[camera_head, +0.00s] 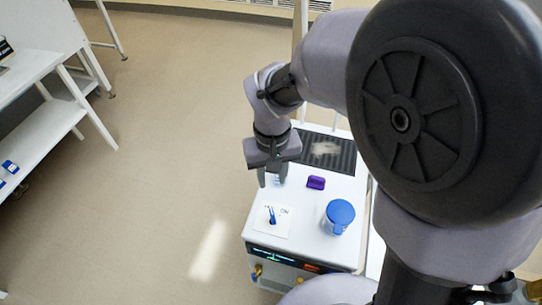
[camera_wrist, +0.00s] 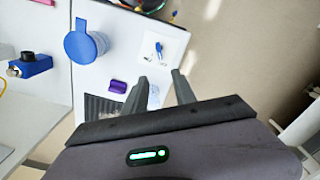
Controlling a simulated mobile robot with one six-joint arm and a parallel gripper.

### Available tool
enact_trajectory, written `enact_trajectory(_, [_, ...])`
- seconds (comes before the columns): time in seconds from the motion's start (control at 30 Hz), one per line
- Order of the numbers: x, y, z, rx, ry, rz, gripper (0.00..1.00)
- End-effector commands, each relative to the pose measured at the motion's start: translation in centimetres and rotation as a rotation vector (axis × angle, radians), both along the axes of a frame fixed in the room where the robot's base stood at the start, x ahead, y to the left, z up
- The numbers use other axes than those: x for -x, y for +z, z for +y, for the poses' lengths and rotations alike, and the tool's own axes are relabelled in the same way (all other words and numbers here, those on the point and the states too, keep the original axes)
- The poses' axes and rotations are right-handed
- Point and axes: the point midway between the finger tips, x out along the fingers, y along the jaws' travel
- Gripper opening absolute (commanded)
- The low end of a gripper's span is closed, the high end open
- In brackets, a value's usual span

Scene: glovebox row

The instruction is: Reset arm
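My arm (camera_head: 325,60) reaches out over a white cabinet in the head view. My gripper (camera_head: 272,178) points down over the left edge of the cabinet top. A green light glows on the gripper body.
The white cabinet top (camera_head: 310,240) bears a blue-lidded jar (camera_head: 338,216), a purple block (camera_head: 316,183), a switch plate with a blue lever (camera_head: 271,217) and a black ribbed mat (camera_head: 335,154). White benches (camera_head: 30,80) stand at left. Floor between is clear.

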Motion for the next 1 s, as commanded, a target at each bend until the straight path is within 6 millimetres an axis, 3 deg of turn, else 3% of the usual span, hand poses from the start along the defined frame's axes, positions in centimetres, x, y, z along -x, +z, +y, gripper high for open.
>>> enact_trajectory(0.67, [0.2, 0.3, -0.4, -0.011, -0.022, -0.017, 0.33])
enact_trajectory(0.77, [1.7, 2.2, -2.2, -0.067, -0.125, -0.096, 0.33])
enact_trajectory(0.9, [6.3, 4.6, -5.4, -0.179, -0.335, -0.256, 0.33])
enact_trajectory(1.0, [9.3, 5.0, -6.7, -0.248, -0.452, -0.355, 0.33])
